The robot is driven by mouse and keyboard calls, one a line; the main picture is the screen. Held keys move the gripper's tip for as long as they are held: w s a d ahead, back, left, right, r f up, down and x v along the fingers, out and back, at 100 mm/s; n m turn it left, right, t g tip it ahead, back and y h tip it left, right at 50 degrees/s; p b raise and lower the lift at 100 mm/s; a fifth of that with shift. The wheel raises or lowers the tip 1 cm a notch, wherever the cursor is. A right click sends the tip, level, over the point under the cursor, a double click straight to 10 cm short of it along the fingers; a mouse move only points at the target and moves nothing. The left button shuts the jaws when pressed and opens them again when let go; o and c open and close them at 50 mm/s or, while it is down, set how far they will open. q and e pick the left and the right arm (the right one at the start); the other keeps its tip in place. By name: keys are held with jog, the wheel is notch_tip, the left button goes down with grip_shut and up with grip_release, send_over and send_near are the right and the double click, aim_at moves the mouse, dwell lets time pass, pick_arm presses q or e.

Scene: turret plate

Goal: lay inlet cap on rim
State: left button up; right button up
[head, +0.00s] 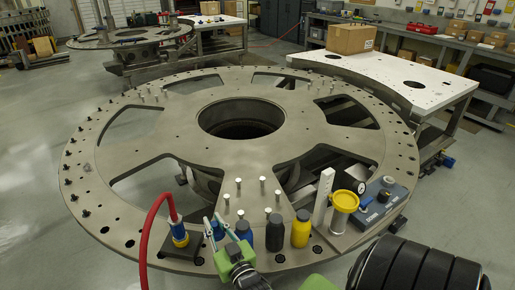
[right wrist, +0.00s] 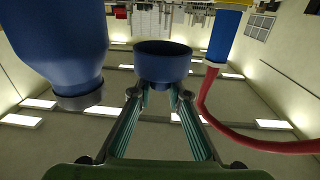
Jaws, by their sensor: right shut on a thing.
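My right gripper (head: 222,226) is over the near rim of the round grey turret plate (head: 150,120). Its teal fingers are shut on a short blue cap, which shows at the fingertips in the right wrist view (right wrist: 163,62). In the head view the cap (head: 217,231) is small and partly hidden by the fingers. It is between the blue-and-yellow hose fitting (head: 179,232) and a blue bottle (head: 244,232). I cannot tell whether the cap touches the plate. My left gripper is not in view.
A black bottle (head: 274,232) and a yellow bottle (head: 301,229) stand right of the blue one. A red hose (head: 147,225) rises left of the gripper. Several pins stand on the plate.

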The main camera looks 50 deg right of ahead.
aim_at(216, 232)
jog(key=shift+w+d, duration=0.3)
jog(key=shift+d, duration=0.1)
jog(key=shift+w+d+f, duration=0.1)
jog(key=shift+f, duration=0.25)
jog(key=f+b, duration=0.5)
jog(key=shift+a, duration=0.2)
jog(key=shift+f+b, duration=0.45)
jog(key=shift+b, duration=0.3)
notch_tip(216, 232, down, 4)
jog(key=b, duration=0.3)
jog(key=shift+r+b, duration=0.2)
jog(key=shift+b, duration=0.15)
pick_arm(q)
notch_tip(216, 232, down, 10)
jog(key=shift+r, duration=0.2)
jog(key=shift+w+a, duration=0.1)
pick_arm(e)
jog(key=shift+r, duration=0.1)
jog(key=o, duration=0.6)
